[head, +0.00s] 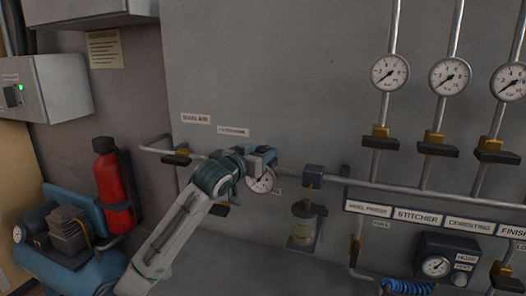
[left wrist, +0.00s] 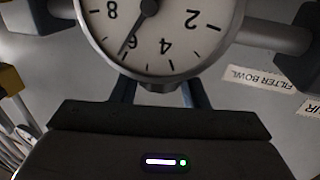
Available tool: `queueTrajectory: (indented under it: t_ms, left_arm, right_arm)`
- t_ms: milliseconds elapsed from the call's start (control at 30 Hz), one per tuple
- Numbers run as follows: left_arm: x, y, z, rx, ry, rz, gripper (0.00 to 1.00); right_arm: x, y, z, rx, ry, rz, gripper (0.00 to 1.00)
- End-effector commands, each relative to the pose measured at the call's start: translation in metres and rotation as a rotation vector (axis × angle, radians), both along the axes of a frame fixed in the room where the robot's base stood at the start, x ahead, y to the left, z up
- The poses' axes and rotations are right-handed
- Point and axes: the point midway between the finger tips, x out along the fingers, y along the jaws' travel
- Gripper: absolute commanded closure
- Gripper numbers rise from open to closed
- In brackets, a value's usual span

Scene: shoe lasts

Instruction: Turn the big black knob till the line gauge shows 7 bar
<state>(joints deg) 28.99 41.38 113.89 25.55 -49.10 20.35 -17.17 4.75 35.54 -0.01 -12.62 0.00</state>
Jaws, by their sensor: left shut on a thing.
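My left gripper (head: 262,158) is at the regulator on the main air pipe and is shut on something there. The big black knob is hidden by the gripper and the gauge, so I cannot make it out. The line gauge (head: 261,181) is round and white, partly covered by my gripper in the head view. In the left wrist view the gauge (left wrist: 165,38) appears upside down, cut off at the top. Its needle points close to 6. My right gripper is not in view.
The pipe (head: 420,190) runs along the wall, with a filter bowl (head: 303,232) to the right. Several gauges (head: 450,76) stand on upright pipes further right. A red extinguisher (head: 110,175) and blue compressor (head: 70,235) are at the left.

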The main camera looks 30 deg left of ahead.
Motion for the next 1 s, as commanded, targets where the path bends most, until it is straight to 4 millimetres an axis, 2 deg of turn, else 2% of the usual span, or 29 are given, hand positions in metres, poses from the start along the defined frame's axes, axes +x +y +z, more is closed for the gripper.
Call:
queueTrajectory:
  t_ms: [433, 1000]
  left_arm:
    - [0.0005, 0.0037, 0.0002, -0.001, 0.002, -0.192, 0.82]
    - [0.0006, 0.0036, -0.0004, 0.001, 0.001, -0.228, 0.82]
  right_arm:
    - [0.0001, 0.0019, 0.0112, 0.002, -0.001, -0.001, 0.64]
    - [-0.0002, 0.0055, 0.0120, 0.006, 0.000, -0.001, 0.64]
